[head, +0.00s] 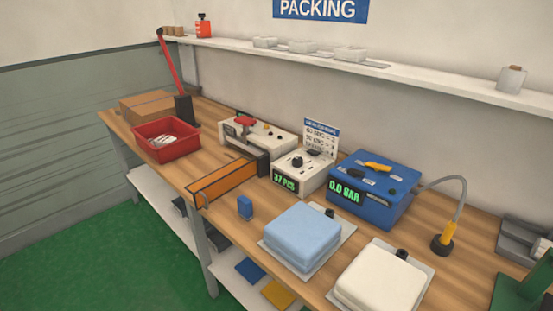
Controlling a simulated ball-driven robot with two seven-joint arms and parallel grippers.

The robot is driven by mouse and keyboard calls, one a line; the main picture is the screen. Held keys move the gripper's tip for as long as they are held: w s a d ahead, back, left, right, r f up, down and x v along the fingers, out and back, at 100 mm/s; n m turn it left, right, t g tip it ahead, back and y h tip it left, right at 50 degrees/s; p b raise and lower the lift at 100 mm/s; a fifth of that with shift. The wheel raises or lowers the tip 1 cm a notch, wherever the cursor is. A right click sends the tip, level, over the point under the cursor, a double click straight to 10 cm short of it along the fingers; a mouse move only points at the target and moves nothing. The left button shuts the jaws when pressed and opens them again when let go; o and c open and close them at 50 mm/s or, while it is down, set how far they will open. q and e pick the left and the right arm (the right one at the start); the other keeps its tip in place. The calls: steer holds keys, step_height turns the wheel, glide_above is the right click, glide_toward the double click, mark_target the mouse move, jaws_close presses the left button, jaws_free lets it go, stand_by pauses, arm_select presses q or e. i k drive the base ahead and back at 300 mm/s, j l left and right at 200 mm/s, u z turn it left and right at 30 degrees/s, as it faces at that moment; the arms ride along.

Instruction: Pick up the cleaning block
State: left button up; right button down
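A small dark blue block (245,207), which looks like the cleaning block, stands upright near the front edge of the wooden workbench (228,226) in the head view. It is just right of an orange bar (226,183) and left of a light blue mattress-like pad (303,236). Nothing covers it from this view. Neither of my grippers shows in the head view.
Behind the block are a white sealer-like machine (258,133), a white device reading 37 (303,170) and a blue 0.0 BAR box (374,190). A cream pad (380,278) lies right. A red bin (166,139) stands left. Bare wood surrounds the block.

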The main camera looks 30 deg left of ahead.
mark_target(244, 205)
steer(key=u, duration=1.25)
